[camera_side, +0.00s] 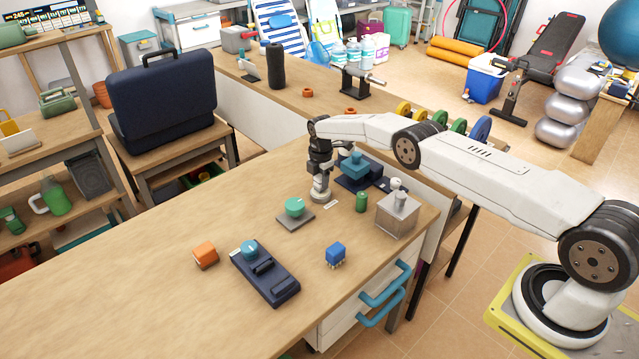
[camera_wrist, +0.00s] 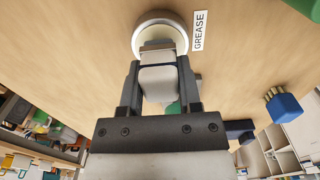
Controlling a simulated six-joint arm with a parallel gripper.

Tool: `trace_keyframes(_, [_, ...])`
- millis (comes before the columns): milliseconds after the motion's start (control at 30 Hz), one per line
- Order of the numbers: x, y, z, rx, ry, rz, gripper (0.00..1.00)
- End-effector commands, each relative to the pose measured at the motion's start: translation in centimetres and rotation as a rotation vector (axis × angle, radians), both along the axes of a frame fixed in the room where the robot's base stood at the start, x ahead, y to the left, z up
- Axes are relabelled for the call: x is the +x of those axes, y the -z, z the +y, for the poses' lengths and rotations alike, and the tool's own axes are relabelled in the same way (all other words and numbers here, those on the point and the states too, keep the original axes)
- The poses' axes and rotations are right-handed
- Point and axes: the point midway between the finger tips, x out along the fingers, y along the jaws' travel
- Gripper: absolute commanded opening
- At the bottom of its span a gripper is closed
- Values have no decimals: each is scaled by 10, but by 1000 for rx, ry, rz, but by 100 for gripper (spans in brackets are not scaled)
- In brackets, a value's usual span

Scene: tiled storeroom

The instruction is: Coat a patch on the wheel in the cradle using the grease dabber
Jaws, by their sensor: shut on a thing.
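My gripper (camera_side: 320,172) is shut on the grease dabber, whose pale handle (camera_wrist: 160,85) shows between the fingers in the wrist view. The dabber's lower end is at a round, pale-rimmed grease pot (camera_wrist: 160,22); whether it touches the contents is hidden. A white label reading GREASE (camera_wrist: 199,31) lies beside the pot. In the side view, a teal disc (camera_side: 250,248) sits at one end of a long navy holder (camera_side: 277,287). A green disc (camera_side: 294,205) sits on a grey square plate (camera_side: 296,221). I cannot tell for sure which is the wheel in its cradle.
An orange block (camera_side: 205,255) and a blue bristled block (camera_side: 335,254) lie near the navy holder. A green cylinder (camera_side: 361,202) and a metal box (camera_side: 397,219) stand right of my gripper; a teal-and-navy device (camera_side: 354,168) is behind. The bench's left part is clear.

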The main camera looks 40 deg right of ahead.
Motion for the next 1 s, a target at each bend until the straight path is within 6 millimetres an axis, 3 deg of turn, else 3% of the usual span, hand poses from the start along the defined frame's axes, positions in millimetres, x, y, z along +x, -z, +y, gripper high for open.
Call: trace_keyframes(1000, [0,7,0,0,0,1,0])
